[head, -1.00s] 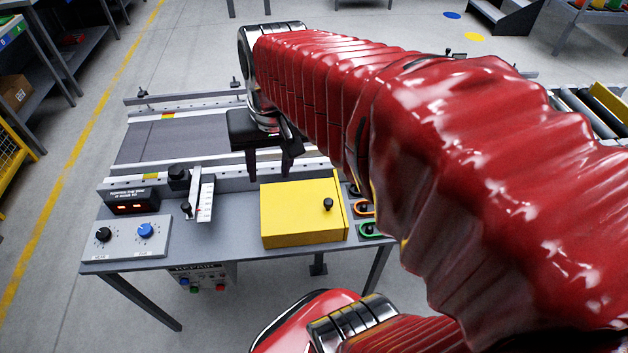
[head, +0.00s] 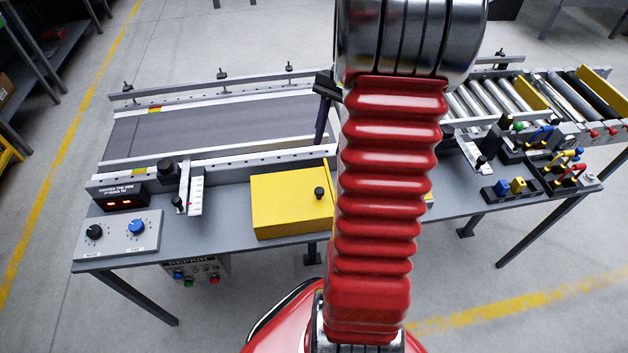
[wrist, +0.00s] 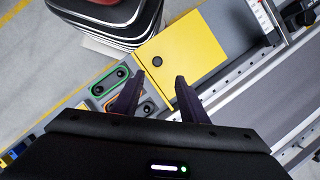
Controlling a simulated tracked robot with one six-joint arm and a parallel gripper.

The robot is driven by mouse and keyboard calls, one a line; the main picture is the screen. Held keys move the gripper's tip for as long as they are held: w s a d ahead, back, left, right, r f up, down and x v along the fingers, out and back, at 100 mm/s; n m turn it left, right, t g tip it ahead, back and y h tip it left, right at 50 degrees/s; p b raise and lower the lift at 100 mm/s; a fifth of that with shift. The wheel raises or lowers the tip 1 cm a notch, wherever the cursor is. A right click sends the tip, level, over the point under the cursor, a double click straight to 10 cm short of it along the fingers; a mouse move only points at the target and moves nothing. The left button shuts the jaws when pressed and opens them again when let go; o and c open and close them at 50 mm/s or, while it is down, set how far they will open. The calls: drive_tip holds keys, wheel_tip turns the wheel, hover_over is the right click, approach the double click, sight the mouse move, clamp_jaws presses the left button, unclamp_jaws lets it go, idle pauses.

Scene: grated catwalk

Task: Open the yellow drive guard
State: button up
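The yellow drive guard (head: 286,203) is a closed box-like cover on the front of the grey bench, with a black knob (head: 319,192) near its right side. The guard also shows in the wrist view (wrist: 185,55), with its knob (wrist: 157,62) near one edge. My gripper (wrist: 153,92) is open and empty, its two dark fingers apart, with the guard beyond the fingertips in that view. In the head view my arm hides most of the gripper; only one dark finger (head: 321,118) shows left of the arm, above and behind the guard.
Left of the guard are a slider scale (head: 196,192), a red display (head: 125,203) and a panel with two dials (head: 122,236). A conveyor belt (head: 220,125) runs behind. Green and orange ringed buttons (wrist: 109,82) sit beside the guard. Coloured levers (head: 565,165) stand at the right.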

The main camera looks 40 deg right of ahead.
sight(319, 189)
drive_tip(key=shift+s+d+f+m, duration=0.15)
drive_tip(key=shift+d+f+m, duration=0.15)
drive_tip(key=shift+d, duration=0.15)
drive_tip(key=x, duration=1.3)
drive_tip(key=shift+a+f, duration=0.25)
drive_tip(key=shift+f, duration=0.05)
drive_tip(key=shift+c, duration=0.5)
clamp_jaws()
